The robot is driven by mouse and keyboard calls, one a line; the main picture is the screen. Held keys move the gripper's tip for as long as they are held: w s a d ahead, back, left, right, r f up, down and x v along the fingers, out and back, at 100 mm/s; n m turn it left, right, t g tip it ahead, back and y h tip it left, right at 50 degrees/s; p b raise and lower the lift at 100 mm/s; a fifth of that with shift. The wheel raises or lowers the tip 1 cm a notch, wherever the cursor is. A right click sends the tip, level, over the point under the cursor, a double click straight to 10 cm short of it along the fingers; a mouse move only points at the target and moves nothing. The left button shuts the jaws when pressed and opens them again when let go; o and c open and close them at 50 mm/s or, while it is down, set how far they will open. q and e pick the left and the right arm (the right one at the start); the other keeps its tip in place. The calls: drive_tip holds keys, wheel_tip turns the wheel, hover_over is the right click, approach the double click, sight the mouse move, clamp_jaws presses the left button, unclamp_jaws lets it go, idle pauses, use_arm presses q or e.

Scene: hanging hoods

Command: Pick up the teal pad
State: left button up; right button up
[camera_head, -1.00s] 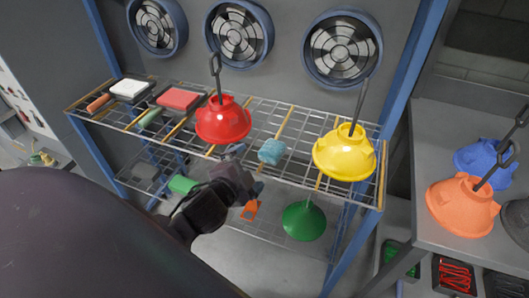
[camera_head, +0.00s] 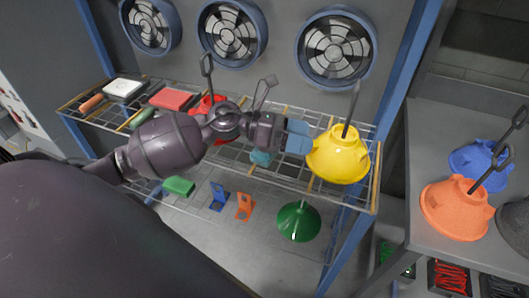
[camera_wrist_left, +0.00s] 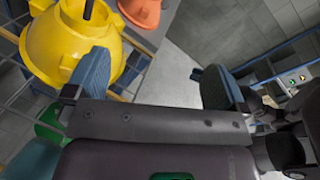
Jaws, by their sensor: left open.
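The teal pad (camera_head: 260,158) lies on the upper wire shelf, mostly hidden behind my left gripper. A teal surface at the lower left of the left wrist view (camera_wrist_left: 35,160) looks like the same pad, cut off by the picture edge. My left gripper (camera_head: 299,138) is above the shelf, pointing right, with its blue fingers beside the yellow hood. In the left wrist view its fingers (camera_wrist_left: 152,82) are spread wide with nothing between them. I cannot tell how high it is above the pad. My right gripper is not in view.
The yellow hood (camera_head: 338,155) is close to the fingertips. My arm partly covers the red hood (camera_head: 207,104). A red pad (camera_head: 172,99) and white pad (camera_head: 123,88) lie at left. The green hood (camera_head: 299,222) is below. The orange hood (camera_head: 456,207) stands on the right table.

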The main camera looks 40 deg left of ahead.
use_arm(q)
drive_tip(key=w+a+f+m+g+y, duration=0.1)
drive_tip(key=a+m+g+y, duration=0.3)
drive_tip(key=a, duration=0.3)
drive_tip(key=w+a+f+m+g+y, duration=0.1)
drive_tip(key=a+f+m+g+y, duration=0.2)
drive_tip(key=a+y, duration=0.4)
drive_tip(key=f, duration=0.1)
drive_tip(key=m, duration=0.1)
drive_tip(key=f, duration=0.1)
drive_tip(key=shift+s+d+f+h, duration=0.15)
drive_tip(key=shift+d+f+h, duration=0.15)
drive_tip(key=shift+x, duration=1.1)
drive_tip(key=x, duration=0.3)
drive_tip(key=shift+d+p, duration=0.2)
drive_tip(key=shift+p, duration=0.15)
drive_tip(key=shift+d+f, duration=0.15)
drive_tip(key=shift+f, duration=0.3)
drive_tip(key=shift+c, duration=0.8)
drive_tip(key=c, duration=0.6)
drive_tip(key=shift+c, duration=0.3)
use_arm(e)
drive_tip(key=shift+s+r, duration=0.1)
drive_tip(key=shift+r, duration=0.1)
